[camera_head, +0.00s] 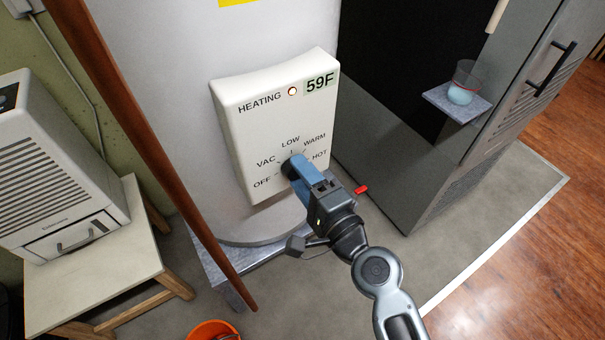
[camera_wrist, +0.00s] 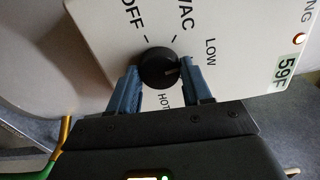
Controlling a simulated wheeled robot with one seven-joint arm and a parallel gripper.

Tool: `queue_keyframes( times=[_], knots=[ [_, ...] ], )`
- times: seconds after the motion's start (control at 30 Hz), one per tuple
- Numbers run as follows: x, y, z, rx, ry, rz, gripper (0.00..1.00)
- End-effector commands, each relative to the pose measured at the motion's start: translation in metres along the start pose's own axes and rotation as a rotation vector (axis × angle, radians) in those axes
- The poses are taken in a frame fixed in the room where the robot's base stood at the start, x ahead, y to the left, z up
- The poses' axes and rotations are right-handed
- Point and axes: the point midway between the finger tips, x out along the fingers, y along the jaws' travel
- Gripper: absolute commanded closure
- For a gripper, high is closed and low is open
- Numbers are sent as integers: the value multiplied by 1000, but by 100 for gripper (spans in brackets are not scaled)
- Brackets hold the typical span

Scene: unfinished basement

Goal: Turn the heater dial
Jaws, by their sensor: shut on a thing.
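The heater dial (camera_wrist: 156,66) is a round black knob on a white control panel (camera_head: 235,130). The panel has the labels OFF, VAC, LOW, WARM and HOT around the dial. In the wrist view a pale mark sits at the right side of the dial; I cannot tell exactly which label it points to. My gripper (camera_wrist: 159,70) is shut on the dial, with one blue finger on each side. In the head view my gripper (camera_head: 291,167) covers most of the dial. The display (camera_head: 320,83) reads 59F, and a small indicator light (camera_head: 292,91) glows reddish.
The panel is on a large white tank (camera_head: 180,70). A brown pipe (camera_head: 140,130) runs diagonally in front of the tank's left side. A dehumidifier-like box (camera_head: 60,180) stands on a wooden stool at left. A dark cabinet (camera_head: 400,170) stands close at right. An orange bucket (camera_head: 208,330) is below.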

Motion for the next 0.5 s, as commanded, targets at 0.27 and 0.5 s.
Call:
queue_keyframes(
  times=[0.27,0.5],
  knots=[
    [0,1,-1,82,3,1,82],
    [0,1,-1,99,3,1,82]
  ],
)
